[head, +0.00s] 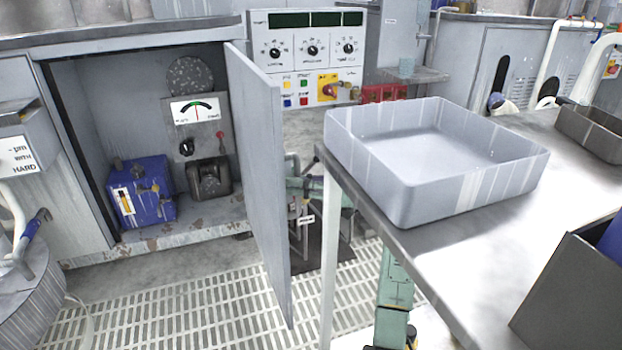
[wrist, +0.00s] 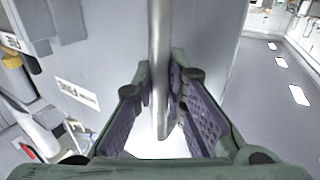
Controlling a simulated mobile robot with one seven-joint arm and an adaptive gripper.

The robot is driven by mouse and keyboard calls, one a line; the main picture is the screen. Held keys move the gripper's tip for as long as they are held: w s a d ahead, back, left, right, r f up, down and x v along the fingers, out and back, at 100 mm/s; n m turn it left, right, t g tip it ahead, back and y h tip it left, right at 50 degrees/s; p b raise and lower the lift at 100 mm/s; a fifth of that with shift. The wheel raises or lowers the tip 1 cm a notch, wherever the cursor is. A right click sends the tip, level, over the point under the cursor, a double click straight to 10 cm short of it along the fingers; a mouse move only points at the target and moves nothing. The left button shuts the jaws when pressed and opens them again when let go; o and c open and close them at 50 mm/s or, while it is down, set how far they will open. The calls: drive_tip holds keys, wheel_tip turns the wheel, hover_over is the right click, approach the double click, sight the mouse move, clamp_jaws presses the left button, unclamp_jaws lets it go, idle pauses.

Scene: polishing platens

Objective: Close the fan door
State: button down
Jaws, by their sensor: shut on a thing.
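The fan door (head: 262,165) is a tall flat grey panel. It stands wide open at the right side of the cabinet (head: 150,222), swung out toward me. The cabinet's inside is exposed. In the wrist view, my gripper (wrist: 160,88) has its two purple-padded fingers on either side of an upright grey metal bar (wrist: 158,50), and is shut on it. The bar appears to belong to the fan door; I cannot tell whether it is its handle or its edge.
Inside the cabinet are a blue box (head: 142,190), a gauge (head: 198,110) and a dark round disc (head: 190,76). A table with a grey tray (head: 480,190) stands close on the right. Slatted floor (head: 190,305) lies open before the cabinet.

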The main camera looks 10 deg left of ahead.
sight(284, 186)
drive_tip(key=shift+s+a, duration=1)
drive_tip(key=shift+a, duration=0.25)
drive_tip(key=c, duration=1.6)
unclamp_jaws()
drive_tip(key=w+d, duration=0.1)
drive_tip(key=d, duration=1.1)
drive_tip(key=shift+w, duration=0.2)
drive_tip(key=shift+c, duration=0.5)
